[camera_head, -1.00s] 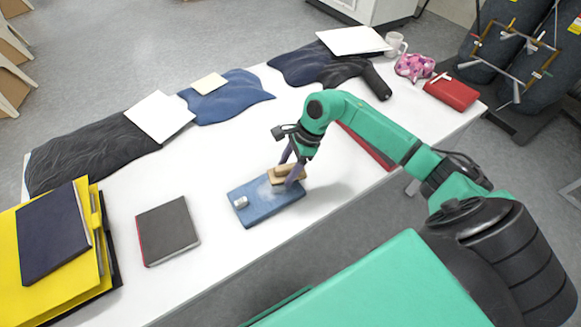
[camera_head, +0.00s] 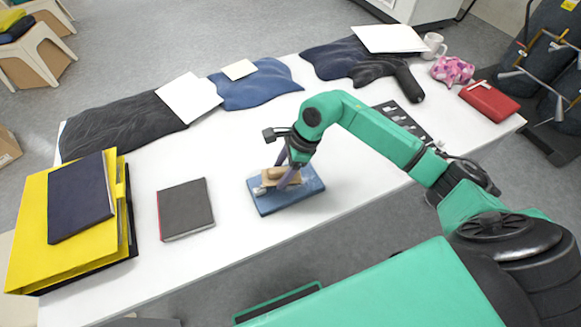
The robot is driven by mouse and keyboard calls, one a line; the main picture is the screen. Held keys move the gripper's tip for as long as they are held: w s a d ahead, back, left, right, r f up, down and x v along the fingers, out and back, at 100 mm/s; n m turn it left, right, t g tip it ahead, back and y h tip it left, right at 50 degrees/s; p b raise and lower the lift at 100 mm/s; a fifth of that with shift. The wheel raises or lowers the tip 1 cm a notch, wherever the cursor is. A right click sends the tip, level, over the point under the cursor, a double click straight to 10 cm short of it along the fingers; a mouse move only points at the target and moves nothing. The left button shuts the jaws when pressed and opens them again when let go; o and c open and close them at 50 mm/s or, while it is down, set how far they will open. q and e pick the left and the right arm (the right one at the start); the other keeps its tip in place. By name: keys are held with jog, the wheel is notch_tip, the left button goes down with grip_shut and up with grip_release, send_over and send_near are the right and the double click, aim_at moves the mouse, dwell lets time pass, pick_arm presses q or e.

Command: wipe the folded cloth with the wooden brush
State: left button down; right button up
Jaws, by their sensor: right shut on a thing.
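The folded cloth (camera_head: 292,202) is a flat blue rectangle on the white table, near its front edge. The wooden brush (camera_head: 273,174) is a light tan block over the left and middle part of the cloth. It looks to be resting on the cloth, though exact contact is hard to tell. My right gripper (camera_head: 286,178) points down and is shut on the brush; its fingers hide part of it. A small whitish thing (camera_head: 259,190) lies on the cloth at the brush's left end. My left gripper is not in view.
A dark book (camera_head: 186,208) and a yellow binder (camera_head: 32,235) with a navy book (camera_head: 80,196) lie left. Dark garments (camera_head: 120,128) and a blue one (camera_head: 262,85) line the back. A red case (camera_head: 489,101) lies right. The table between is clear.

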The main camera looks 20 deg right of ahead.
aim_at(311, 172)
jog(key=shift+a, duration=0.65)
jog(key=shift+w+b, duration=0.15)
jog(key=shift+b, duration=0.15)
jog(key=shift+w+d, duration=0.1)
jog(key=d+b, duration=0.1)
jog(key=d, duration=0.1)
jog(key=shift+d, duration=0.3)
jog(key=shift+w+d+r, duration=0.1)
jog(key=shift+d+r, duration=0.1)
jog(key=shift+d, duration=0.25)
jog(key=shift+w+d+b, duration=0.1)
jog(key=shift+d+b, duration=0.85)
jog(key=shift+d, duration=0.45)
jog(key=shift+d+r, duration=0.1)
jog(key=shift+d, duration=0.35)
jog(key=shift+w+d+b, duration=0.1)
jog(key=shift+d+b, duration=0.8)
jog(key=shift+d, duration=0.6)
jog(key=shift+d+r, duration=0.15)
jog(key=shift+d, duration=0.05)
jog(key=shift+a+r, duration=0.2)
jog(key=shift+a, duration=1.35)
jog(key=shift+s+a+r, duration=0.1)
jog(key=shift+s+a, duration=0.05)
jog(key=shift+a, duration=1.8)
jog(key=shift+s+a+r, duration=0.1)
jog(key=shift+s+a, duration=0.05)
jog(key=shift+a, duration=1.8)
